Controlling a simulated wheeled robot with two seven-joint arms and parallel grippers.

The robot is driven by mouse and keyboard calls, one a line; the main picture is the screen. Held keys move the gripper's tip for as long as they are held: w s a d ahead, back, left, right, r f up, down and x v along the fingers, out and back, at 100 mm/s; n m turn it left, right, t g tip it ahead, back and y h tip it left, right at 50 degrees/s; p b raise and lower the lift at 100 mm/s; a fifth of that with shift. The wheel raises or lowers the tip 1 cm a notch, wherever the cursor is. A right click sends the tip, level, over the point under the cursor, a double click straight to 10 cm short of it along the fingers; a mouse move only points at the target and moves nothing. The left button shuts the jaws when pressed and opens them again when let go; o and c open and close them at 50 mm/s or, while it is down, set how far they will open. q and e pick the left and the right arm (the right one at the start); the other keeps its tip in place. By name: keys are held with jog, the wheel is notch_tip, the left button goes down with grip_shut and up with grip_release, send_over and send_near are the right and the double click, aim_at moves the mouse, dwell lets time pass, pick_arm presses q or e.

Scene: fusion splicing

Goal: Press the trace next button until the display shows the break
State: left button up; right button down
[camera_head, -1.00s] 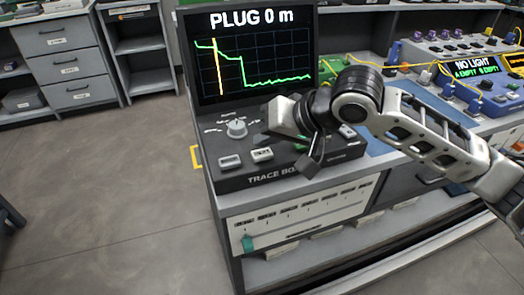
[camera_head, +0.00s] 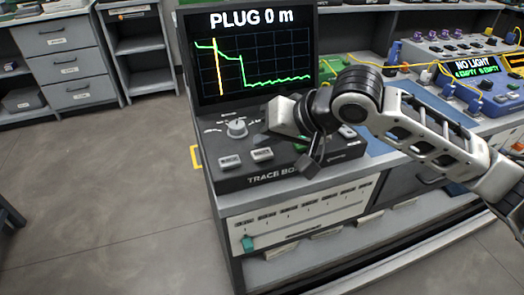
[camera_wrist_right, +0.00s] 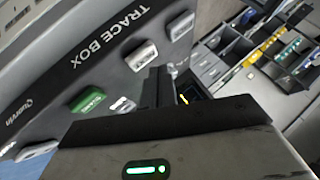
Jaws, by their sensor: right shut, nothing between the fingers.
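The trace box (camera_head: 285,172) stands on the bench corner. Its display (camera_head: 250,60) reads "PLUG 0 m" over a green stepped trace, with a yellow upright cursor near the left end. Two pale grey buttons, a left one (camera_head: 230,161) and a right one (camera_head: 262,154), sit on its front panel; their labels are too small to read. My right gripper (camera_head: 262,139) is shut and empty, just above and behind the right button. In the right wrist view its fingers (camera_wrist_right: 160,80) point at the panel beside a grey button (camera_wrist_right: 142,55); contact cannot be told. My left gripper is out of view.
A green button (camera_wrist_right: 88,100) also sits on the panel. Right of the box are a blue device (camera_head: 475,80) reading "NO LIGHT" and yellow cables. The floor at left is clear, with drawers (camera_head: 65,65) behind.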

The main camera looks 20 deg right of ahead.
jog(key=shift+f, duration=0.15)
jog(key=shift+f+p, duration=0.15)
jog(key=shift+p, duration=0.15)
jog(key=shift+f, duration=0.15)
jog(key=shift+f, duration=0.5)
dwell(0.6)
jog(key=shift+r, duration=0.1)
jog(key=shift+r+p, duration=0.85)
jog(key=shift+p, duration=0.55)
